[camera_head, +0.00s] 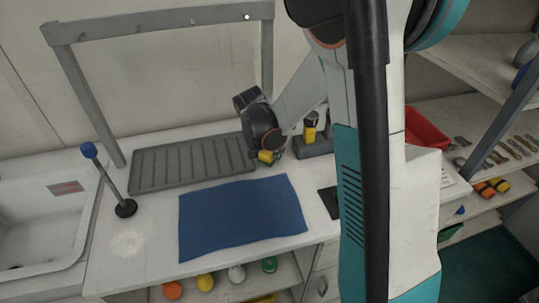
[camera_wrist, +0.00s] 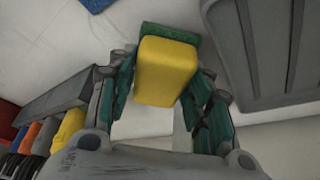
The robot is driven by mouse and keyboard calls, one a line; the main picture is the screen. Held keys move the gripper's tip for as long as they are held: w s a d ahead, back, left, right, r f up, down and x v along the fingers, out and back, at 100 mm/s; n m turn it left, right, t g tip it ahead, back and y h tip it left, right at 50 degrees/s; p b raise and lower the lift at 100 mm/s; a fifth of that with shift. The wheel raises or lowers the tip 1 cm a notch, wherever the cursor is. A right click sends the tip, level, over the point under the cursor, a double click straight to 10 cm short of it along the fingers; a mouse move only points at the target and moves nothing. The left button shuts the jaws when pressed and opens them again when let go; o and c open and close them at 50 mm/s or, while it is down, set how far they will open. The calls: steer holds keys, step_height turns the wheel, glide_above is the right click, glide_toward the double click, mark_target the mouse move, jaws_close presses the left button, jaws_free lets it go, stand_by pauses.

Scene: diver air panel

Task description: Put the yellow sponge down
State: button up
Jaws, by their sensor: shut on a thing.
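The yellow sponge (camera_wrist: 166,70) is a block with a green layer (camera_wrist: 170,33) along one side. It sits between the two fingers of my gripper (camera_wrist: 163,95) in the wrist view, and the gripper is shut on it. In the head view the sponge (camera_head: 266,156) shows small and partly hidden below my gripper (camera_head: 268,152), over the counter near the right end of the grey ribbed tray. I cannot tell whether the sponge touches the counter.
The grey ribbed tray (camera_head: 190,165) lies beside my gripper, under a grey frame (camera_head: 160,24). A blue mat (camera_head: 240,215) lies in front. A yellow-and-black item (camera_head: 310,127) stands in a dark holder (camera_head: 316,147) to the right. A blue-topped rod (camera_head: 107,180) stands left, by the sink (camera_head: 40,225).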

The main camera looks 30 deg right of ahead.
steer(key=shift+f, duration=0.45)
steer(key=shift+f, duration=0.2)
steer(key=o, duration=0.9)
steer(key=shift+o, duration=0.2)
steer(key=shift+r, duration=0.15)
